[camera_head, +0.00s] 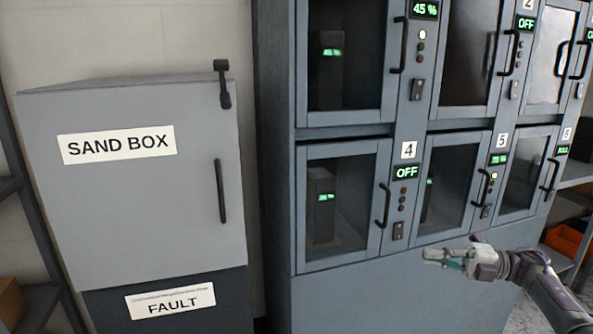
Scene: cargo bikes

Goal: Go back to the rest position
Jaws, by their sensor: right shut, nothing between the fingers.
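My right gripper (447,257) comes in from the lower right in the head view. It is shut and empty, in front of the grey panel under the lower row of the charging cabinet (370,298). It looks apart from the cabinet, but the exact gap is hard to tell. My left gripper is not in view.
A grey sand box cabinet (130,215) with a black handle stands shut at the left. The charging cabinet's windowed doors look shut. Shelving (35,300) is at the far left. An orange bin (565,240) sits on a shelf at the right.

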